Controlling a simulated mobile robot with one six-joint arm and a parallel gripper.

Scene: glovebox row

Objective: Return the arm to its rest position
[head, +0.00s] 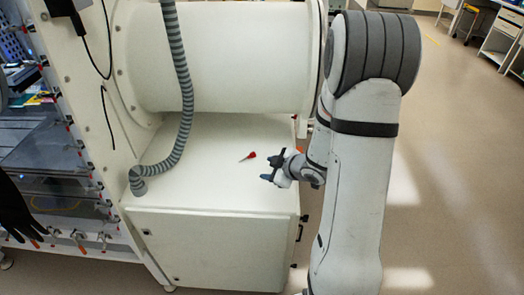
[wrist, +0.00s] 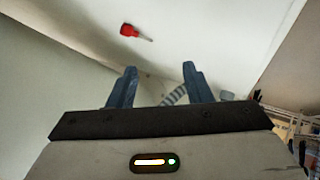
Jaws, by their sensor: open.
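My gripper (head: 270,170) is above the right part of the white cabinet top in the head view, at the end of my white arm. In the wrist view, its two blue-grey fingers (wrist: 158,88) stand apart with nothing between them. A small red-handled screwdriver (head: 248,156) lies on the cabinet top, just left of my gripper and apart from it. It also shows in the wrist view (wrist: 130,31), beyond the fingertips. My arm hides part of the floor and the cabinet's right side.
The white cabinet (head: 215,250) stands under a large white cylinder (head: 220,55). A ribbed grey hose (head: 180,80) comes down onto the cabinet top at left. A glovebox panel (head: 85,130) with a black glove (head: 14,210) is at far left. Open floor (head: 455,180) lies to the right.

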